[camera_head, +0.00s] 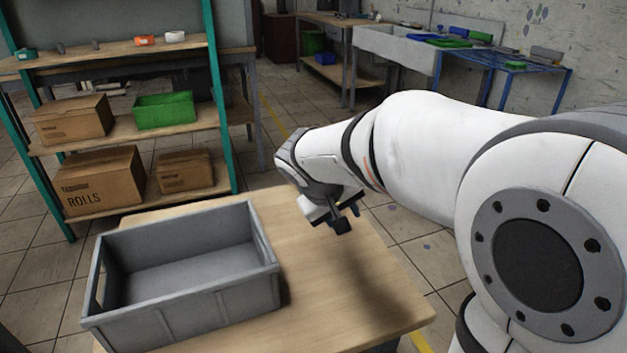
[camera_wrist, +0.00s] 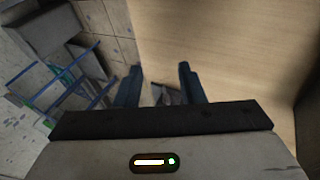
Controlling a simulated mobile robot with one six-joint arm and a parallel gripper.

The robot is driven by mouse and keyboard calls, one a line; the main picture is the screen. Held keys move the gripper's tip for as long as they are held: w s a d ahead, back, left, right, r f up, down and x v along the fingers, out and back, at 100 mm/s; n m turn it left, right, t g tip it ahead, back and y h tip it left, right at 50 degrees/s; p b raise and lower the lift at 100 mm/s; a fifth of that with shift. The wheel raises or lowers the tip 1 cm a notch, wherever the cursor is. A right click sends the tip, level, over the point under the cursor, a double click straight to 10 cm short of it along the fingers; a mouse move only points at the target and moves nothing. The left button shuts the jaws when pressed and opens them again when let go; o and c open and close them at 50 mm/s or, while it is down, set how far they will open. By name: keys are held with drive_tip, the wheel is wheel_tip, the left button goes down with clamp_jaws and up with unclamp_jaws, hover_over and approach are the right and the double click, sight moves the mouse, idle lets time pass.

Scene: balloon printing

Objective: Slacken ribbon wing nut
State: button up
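No ribbon or wing nut can be made out in either view. My gripper (camera_head: 342,217) hangs over the right part of the wooden table, above its surface. In the wrist view my gripper (camera_wrist: 160,82) has two dark fingers standing apart, so it is open. A small greyish shape shows low between the fingers; I cannot tell what it is. Nothing is clearly held.
A grey, empty-looking crate (camera_head: 195,312) stands on the table (camera_head: 375,300) at left; the table's right side is clear. Behind is a shelf (camera_head: 130,148) with cardboard boxes (camera_head: 98,180) and a green bin (camera_head: 165,111). A blue-framed table (camera_head: 505,65) stands at far right.

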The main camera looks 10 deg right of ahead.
drive_tip(key=w+a, duration=0.1)
drive_tip(key=w, duration=0.1)
drive_tip(key=w+a+t+h+b, duration=0.1)
drive_tip(key=w, duration=0.2)
drive_tip(key=w+a+n+t+b, duration=0.1)
drive_tip(key=w, duration=0.2)
drive_tip(key=shift+w+a+f, duration=0.2)
drive_tip(key=shift+a+f, duration=0.05)
drive_tip(key=shift+f, duration=0.05)
drive_tip(key=b+x, duration=0.2)
drive_tip(key=x, duration=0.5)
drive_tip(key=shift+w+d, duration=0.2)
drive_tip(key=shift+d, duration=0.1)
drive_tip(key=shift+c, duration=0.5)
clamp_jaws()
